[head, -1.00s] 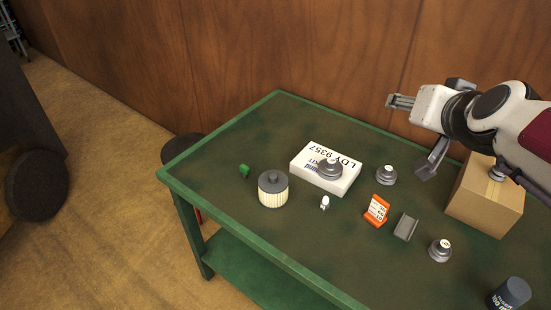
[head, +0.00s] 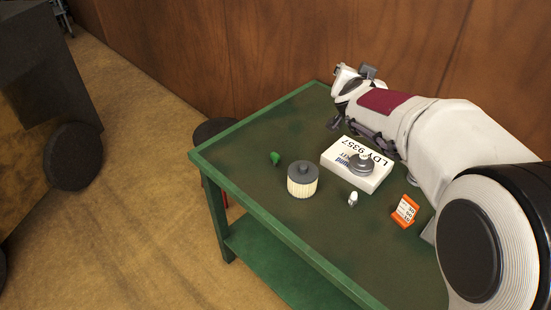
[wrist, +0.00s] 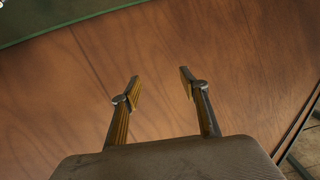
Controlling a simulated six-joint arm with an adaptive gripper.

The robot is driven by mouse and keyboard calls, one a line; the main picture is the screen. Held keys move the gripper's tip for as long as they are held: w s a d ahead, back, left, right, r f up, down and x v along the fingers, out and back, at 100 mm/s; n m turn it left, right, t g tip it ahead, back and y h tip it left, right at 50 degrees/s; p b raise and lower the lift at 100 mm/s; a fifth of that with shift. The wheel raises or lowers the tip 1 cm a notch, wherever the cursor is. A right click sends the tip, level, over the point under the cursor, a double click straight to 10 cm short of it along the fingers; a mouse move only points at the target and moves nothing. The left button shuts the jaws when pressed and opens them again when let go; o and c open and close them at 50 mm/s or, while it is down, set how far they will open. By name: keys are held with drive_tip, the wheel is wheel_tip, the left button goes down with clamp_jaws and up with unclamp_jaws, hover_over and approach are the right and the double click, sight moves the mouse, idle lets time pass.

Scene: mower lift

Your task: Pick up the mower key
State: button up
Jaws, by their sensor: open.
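A small green piece (head: 275,158) lies on the table's left part in the head view. It may be the mower key, but it is too small to tell its shape for sure. My gripper is above the table's back edge in the head view, to the right of and behind the green piece, and well apart from it. In the wrist view my gripper (wrist: 159,78) has its two fingers apart with nothing between them. It faces the brown wooden wall, and no key shows there.
The green table (head: 262,230) bears a pleated filter (head: 302,182), a white box (head: 371,180) with a grey weight (head: 361,167) on it, a small white-topped part (head: 353,199) and an orange block (head: 405,211). The wooden wall (head: 270,40) stands behind. My arm hides the table's right side.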

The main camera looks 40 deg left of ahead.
drive_tip(key=s+a+f+h, duration=0.1)
drive_tip(key=s+a+f, duration=0.1)
drive_tip(key=a+f, duration=0.45)
drive_tip(key=m+t+h, duration=0.1)
drive_tip(key=t+h, duration=0.1)
drive_tip(key=h, duration=0.2)
approach(274, 158)
drive_tip(key=shift+w+f, duration=0.4)
drive_tip(key=shift+w, duration=0.2)
drive_tip(key=shift+x, duration=1.15)
drive_tip(key=shift+w, duration=0.2)
drive_tip(key=shift+w, duration=0.1)
drive_tip(key=shift+a+r+x, duration=0.1)
drive_tip(key=shift+x, duration=0.65)
drive_tip(key=shift+a+r+x, duration=0.1)
drive_tip(key=shift+x, duration=1.65)
